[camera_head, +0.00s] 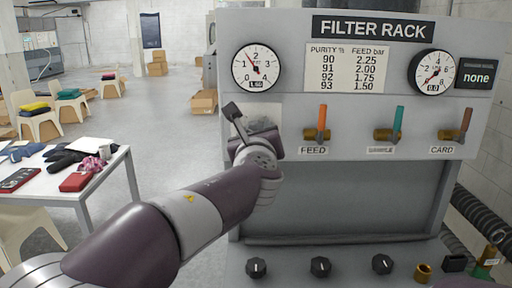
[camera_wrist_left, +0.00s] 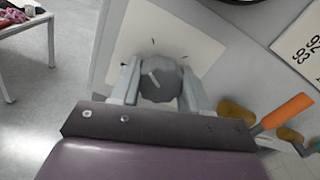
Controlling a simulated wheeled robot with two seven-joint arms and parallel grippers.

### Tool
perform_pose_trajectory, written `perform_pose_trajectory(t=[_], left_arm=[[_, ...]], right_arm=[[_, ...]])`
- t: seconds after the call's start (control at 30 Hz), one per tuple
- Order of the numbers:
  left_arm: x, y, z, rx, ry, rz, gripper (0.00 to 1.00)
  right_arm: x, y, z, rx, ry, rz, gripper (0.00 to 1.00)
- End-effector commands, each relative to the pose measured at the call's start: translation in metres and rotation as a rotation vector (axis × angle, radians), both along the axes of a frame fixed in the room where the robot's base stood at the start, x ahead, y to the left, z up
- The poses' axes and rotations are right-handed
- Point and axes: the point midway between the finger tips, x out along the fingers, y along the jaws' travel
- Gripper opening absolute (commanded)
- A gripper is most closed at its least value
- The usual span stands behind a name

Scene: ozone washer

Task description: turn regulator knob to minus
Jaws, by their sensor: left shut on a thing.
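The regulator knob (camera_wrist_left: 160,82) is a grey faceted knob with a white pointer line, on a pale square plate (camera_wrist_left: 205,48) of the grey panel. My left gripper (camera_wrist_left: 160,86) is shut on it, one finger on each side. In the wrist view the pointer slants to the upper left; short dark ticks surround the knob, but no plus or minus sign is legible. In the head view my left gripper (camera_head: 254,142) is at the panel below the left gauge (camera_head: 257,68) and hides the knob. That gauge's small readout seems to show 1.60. My right gripper is not in view.
Right of the knob are levers marked FEED (camera_head: 322,122), SAMPLE (camera_head: 397,122) and CARD (camera_head: 464,123); the orange one is close to my left gripper. A second gauge (camera_head: 432,72) reads 0.0 beside a "none" display (camera_head: 478,75). A white table (camera_head: 128,160) stands left.

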Motion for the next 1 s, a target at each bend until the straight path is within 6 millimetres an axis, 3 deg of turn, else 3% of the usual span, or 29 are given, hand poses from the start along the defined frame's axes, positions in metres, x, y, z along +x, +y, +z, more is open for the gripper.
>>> perform_pose_trajectory(t=[0.03, 0.3, 1.0], left_arm=[[0.0, 0.0, -0.005, -0.043, -0.005, 0.0, 0.15], [0.0, 0.0, -0.004, -0.301, -0.004, -0.001, 0.15], [0.0, 0.001, -0.004, -0.964, -0.001, 0.0, 0.15]], right_arm=[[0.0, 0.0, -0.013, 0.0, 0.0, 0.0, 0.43], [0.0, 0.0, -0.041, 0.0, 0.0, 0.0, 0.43], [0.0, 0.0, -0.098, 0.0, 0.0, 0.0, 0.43]])
